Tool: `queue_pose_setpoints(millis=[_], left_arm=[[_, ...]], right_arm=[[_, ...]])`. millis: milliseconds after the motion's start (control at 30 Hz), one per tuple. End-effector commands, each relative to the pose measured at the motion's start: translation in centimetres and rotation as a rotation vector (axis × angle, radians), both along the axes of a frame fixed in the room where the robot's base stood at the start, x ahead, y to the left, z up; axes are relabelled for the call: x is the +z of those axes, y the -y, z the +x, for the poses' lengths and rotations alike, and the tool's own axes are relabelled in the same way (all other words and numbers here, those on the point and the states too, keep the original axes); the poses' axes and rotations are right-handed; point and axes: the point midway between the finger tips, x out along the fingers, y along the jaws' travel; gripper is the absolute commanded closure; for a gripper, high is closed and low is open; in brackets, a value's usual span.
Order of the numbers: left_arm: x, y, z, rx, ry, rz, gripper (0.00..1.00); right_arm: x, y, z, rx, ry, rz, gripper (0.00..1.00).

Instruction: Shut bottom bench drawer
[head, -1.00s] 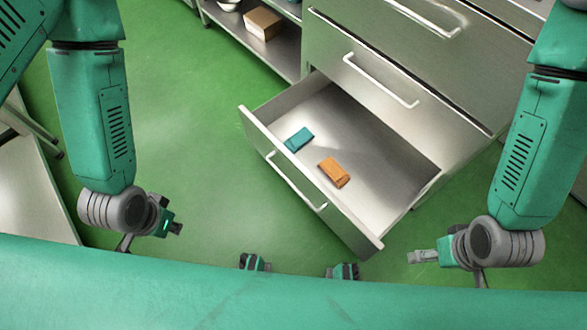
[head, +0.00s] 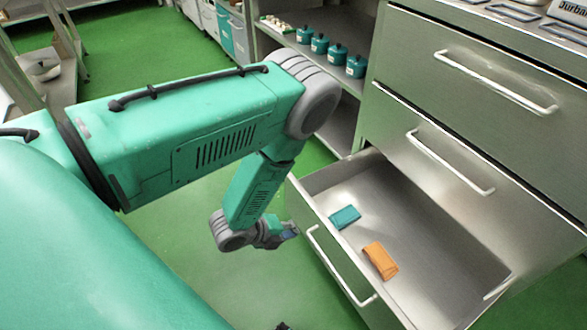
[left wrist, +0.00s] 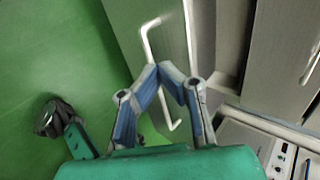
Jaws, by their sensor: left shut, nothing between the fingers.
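The bottom bench drawer (head: 420,215) stands pulled well out of the steel bench. A teal packet (head: 345,217) and an orange packet (head: 380,261) lie inside it. The drawer's white bar handle (head: 338,268) is on its front panel; a white handle also shows in the left wrist view (left wrist: 147,42). My left gripper (head: 290,232) is shut and empty, near the left part of the drawer front, outside it. In the left wrist view its closed fingertips (left wrist: 172,72) overlap the handle area; I cannot tell whether they touch.
Two upper drawers, with handles (head: 450,163) and (head: 495,82), look closed. A shelf at the back holds several teal jars (head: 338,54). Green floor (head: 190,270) is clear left of the drawer. A bench stands at the far left.

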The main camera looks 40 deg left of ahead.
Motion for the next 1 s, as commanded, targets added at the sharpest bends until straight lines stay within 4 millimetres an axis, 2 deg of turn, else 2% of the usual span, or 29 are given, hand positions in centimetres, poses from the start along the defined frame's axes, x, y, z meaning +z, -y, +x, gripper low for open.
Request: queue_pose_setpoints(millis=[33,100,300,533,1000], left_arm=[[-1.2,0.2,0.8,0.001,0.003,-0.002,1.0],[-2.4,0.7,1.9,0.001,0.002,-0.003,1.0],[-4.9,1.8,4.7,0.003,0.002,-0.003,1.0],[-4.4,3.0,7.4,0.004,0.001,-0.001,1.0],[-4.3,3.2,7.9,0.004,-0.002,-0.001,1.0]], right_arm=[[-1.0,0.0,0.0,0.0,0.0,0.0,0.24],[-1.8,0.0,0.0,0.0,0.0,0.0,0.24],[-3.6,0.0,0.0,0.0,-0.001,0.0,0.24],[-4.7,0.0,-0.1,0.0,-0.001,0.0,0.24],[-4.8,0.0,0.0,0.0,-0.001,0.0,0.24]])
